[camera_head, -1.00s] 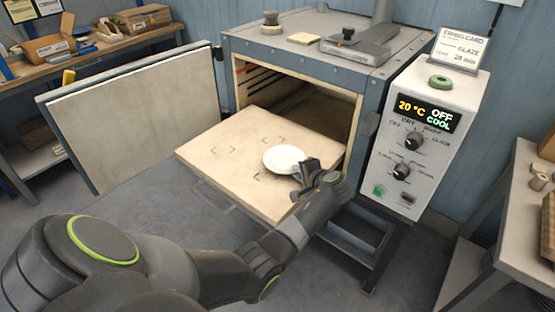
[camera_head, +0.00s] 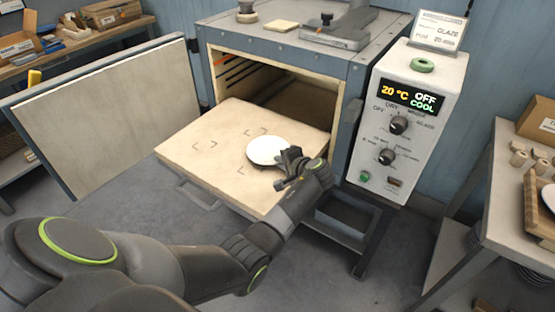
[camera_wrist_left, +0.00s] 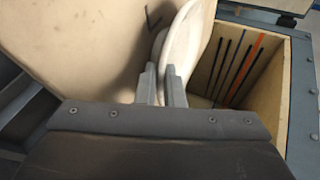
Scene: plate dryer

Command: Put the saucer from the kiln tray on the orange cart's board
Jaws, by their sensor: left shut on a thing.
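The white saucer (camera_head: 265,150) is at the right part of the pale kiln tray (camera_head: 190,150), which sticks out from the open kiln. My left gripper (camera_head: 286,168) is shut on the saucer's near right rim. In the left wrist view the saucer (camera_wrist_left: 182,45) shows nearly edge-on between the two fingers (camera_wrist_left: 162,85). I cannot tell whether the saucer touches the tray or is slightly above it. My right gripper is not in view. No orange cart or board shows in these frames.
The kiln door (camera_head: 105,110) stands open at the left. The control box (camera_head: 405,125) is right of the kiln opening. A grey table (camera_head: 500,225) at the right edge holds a wooden tray (camera_head: 538,215) with a white dish.

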